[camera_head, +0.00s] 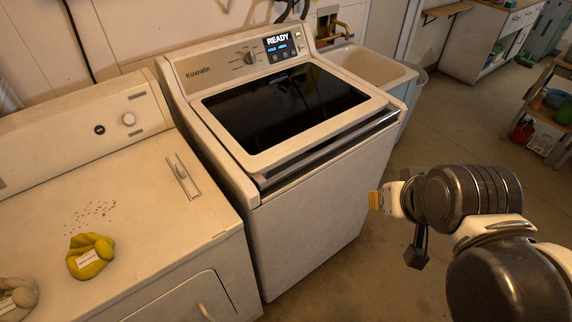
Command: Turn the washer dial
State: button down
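The white top-loading washer (315,225) stands in the middle of the view, its dark glass lid (283,108) closed. Its dial (249,58) is a small round knob on the back control panel, left of a lit display (278,46) that reads "READY". My gripper (379,201) is at the right, in front of the washer and well away from the dial. An orange fingertip shows, pointing left toward the washer's front. The gripper is seen from the side, so its opening is hidden. I see nothing held in it.
A dryer (130,190) with its own knob (129,119) stands to the left, with a yellow glove (89,256) and a grey glove (17,297) on top. A utility sink (360,68) is behind right. Open floor lies at the right, near a shelf (548,115).

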aim_at(249, 58)
jog(key=i, duration=1.25)
jog(key=l+z, duration=0.05)
jog(key=l, duration=0.05)
